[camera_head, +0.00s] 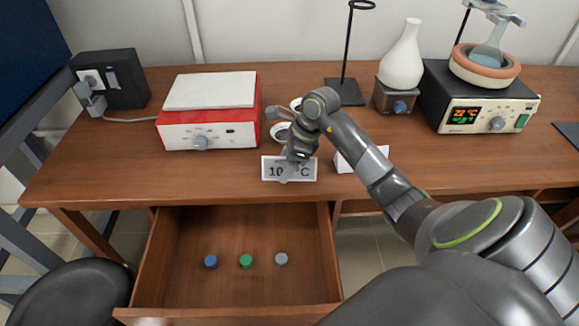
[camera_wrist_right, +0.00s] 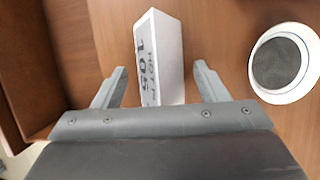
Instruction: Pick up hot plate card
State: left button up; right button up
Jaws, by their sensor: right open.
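The hot plate card (camera_head: 308,171) is a small white folded card reading "10… °C", standing near the front edge of the desk. My right gripper (camera_head: 291,168) is at the card and hides part of its lettering. In the right wrist view the card (camera_wrist_right: 165,50) shows "HOT P…" and "105" and lies between the two open fingers (camera_wrist_right: 160,78), with a gap visible on each side. The hot plate (camera_head: 208,112), red and white with a knob, stands to the left. My left gripper is not in view.
A second white card (camera_head: 362,160) stands just right, partly behind my arm. White round dishes (camera_head: 281,132) sit behind the gripper. An open drawer (camera_head: 240,285) below the desk holds blue, green and grey caps. A stand (camera_head: 345,92), white flask (camera_head: 401,58) and heating unit (camera_head: 480,108) stand behind.

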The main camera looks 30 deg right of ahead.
jog(key=shift+c, duration=0.5)
jog(key=c, duration=0.9)
jog(key=shift+c, duration=0.2)
